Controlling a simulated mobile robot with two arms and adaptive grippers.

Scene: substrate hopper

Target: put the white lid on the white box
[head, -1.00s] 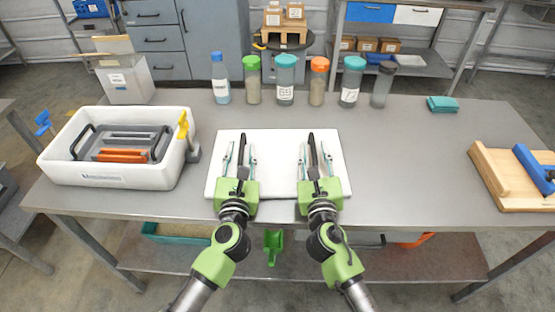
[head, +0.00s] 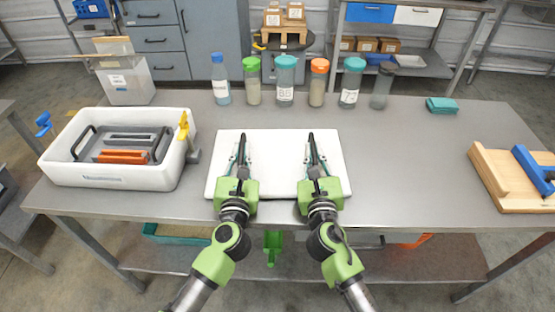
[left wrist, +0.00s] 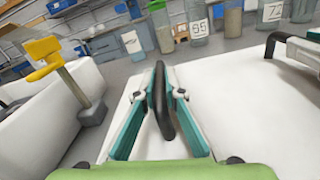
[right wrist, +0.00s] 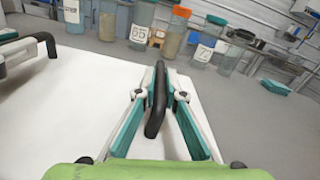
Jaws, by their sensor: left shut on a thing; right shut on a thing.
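The white lid (head: 278,165) lies flat on the grey table in front of me, with a black handle near each side. My left gripper (head: 240,155) is shut on the lid's left handle (left wrist: 160,100). My right gripper (head: 314,155) is shut on the lid's right handle (right wrist: 157,102). The white box (head: 105,178) stands open on the table to the left of the lid. Inside it is a grey rack with black handles (head: 118,143) and an orange part.
Several jars and bottles (head: 286,82) line the table's back. A wooden block with a blue part (head: 510,175) lies at the right.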

